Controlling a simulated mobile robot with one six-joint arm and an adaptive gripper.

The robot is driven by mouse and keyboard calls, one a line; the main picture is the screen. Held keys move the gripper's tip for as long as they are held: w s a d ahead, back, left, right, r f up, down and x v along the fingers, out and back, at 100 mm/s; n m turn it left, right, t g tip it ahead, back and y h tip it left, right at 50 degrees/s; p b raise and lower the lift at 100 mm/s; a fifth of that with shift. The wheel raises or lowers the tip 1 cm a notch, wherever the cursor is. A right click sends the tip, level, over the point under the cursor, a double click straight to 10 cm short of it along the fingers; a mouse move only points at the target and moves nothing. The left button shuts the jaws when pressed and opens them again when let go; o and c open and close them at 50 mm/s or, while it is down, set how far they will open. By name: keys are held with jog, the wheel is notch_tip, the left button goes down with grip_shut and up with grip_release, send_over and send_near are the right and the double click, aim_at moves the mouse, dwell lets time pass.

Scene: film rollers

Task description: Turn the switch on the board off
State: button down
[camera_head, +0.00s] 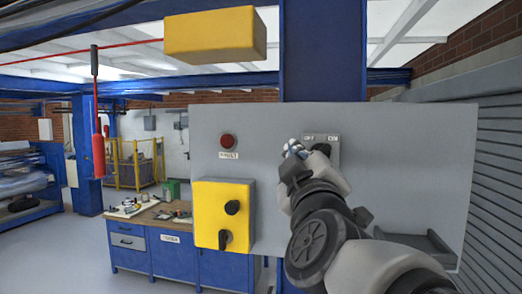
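A grey board (400,150) fills the middle of the camera_head view. On its upper middle is a small switch plate (322,138) with what look like OFF and ON labels, OFF on the left and ON on the right. A dark knob (323,149) shows on the plate, mostly hidden behind my gripper, so its angle cannot be read. My gripper (297,152) is in front of the board, its tip over the plate's lower left. Whether it touches the knob cannot be told. Its fingers are seen from behind, and their opening is unclear.
A red button (227,141) with a label sits left on the board. Below it is a yellow box (224,214) with two black knobs. A grey ledge (418,243) juts from the board's lower right. A blue workbench (180,255) stands behind at left.

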jog(key=a+p+x, duration=0.1)
jog(key=p+x, duration=0.1)
jog(key=x, duration=0.8)
jog(key=d+f, duration=0.1)
jog(key=d, duration=0.1)
jog(key=d+f+b, duration=0.1)
jog(key=f, duration=0.1)
jog(key=shift+s+d, duration=0.35)
jog(key=shift+s, duration=0.05)
jog(key=shift+s, duration=0.1)
jog(key=shift+f+n+b, duration=0.15)
jog(key=shift+n+b, duration=0.15)
